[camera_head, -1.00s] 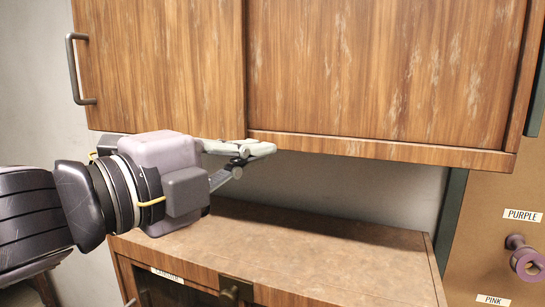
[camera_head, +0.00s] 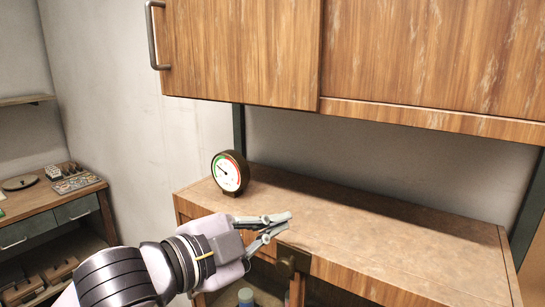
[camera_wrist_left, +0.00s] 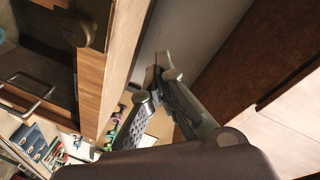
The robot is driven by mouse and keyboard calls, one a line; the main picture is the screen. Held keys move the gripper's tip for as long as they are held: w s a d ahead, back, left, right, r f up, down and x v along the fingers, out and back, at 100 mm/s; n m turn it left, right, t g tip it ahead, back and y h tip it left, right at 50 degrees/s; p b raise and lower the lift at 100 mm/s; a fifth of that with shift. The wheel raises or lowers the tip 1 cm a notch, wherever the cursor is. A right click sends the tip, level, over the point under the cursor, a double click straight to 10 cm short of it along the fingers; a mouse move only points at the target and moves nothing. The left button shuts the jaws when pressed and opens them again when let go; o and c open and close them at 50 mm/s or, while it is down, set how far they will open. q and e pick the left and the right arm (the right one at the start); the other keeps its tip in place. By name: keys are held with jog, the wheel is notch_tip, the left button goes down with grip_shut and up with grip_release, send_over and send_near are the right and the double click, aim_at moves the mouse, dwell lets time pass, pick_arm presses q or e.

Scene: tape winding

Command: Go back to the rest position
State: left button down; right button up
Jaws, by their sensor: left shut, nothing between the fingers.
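My left gripper (camera_head: 286,222) shows in the head view, in front of the lower cabinet's front edge and below the wall cabinet. Its fingers are shut and hold nothing. In the left wrist view the fingertips (camera_wrist_left: 163,68) meet with nothing between them. My right gripper is in neither view.
A wooden wall cabinet (camera_head: 240,50) with a metal handle hangs above. The lower cabinet (camera_head: 400,235) has a mostly clear top with a round gauge (camera_head: 228,172) at its left end. A workbench (camera_head: 45,200) with small items stands at the far left.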

pick_arm(q)
jog(key=s+a+f+n+g+y, duration=0.1)
jog(key=s+a+f+n+y, duration=0.3)
jog(key=f, duration=0.9)
jog(key=w+a+f+n+g+y, duration=0.1)
jog(key=a+f+n+y, duration=0.2)
jog(key=a+f+n, duration=0.7)
jog(key=s+a+f+n+g+y, duration=0.2)
jog(key=s+a+f+g, duration=0.1)
jog(key=s+f, duration=0.65)
jog(key=s+a+f+n+g+y, duration=0.2)
jog(key=s+a+f+g, duration=0.1)
jog(key=s+f, duration=0.6)
notch_tip(320, 180, down, 31)
jog(key=s+g+b, duration=0.1)
jog(key=s, duration=0.2)
jog(key=s+a+f, duration=0.1)
jog(key=s+f, duration=0.6)
jog(key=s+a+f+g+b, duration=0.1)
jog(key=s+a+f, duration=0.1)
jog(key=s+f, duration=0.6)
jog(key=shift+s+a+m+g+y, duration=0.15)
jog(key=shift+a+m+g+y, duration=0.15)
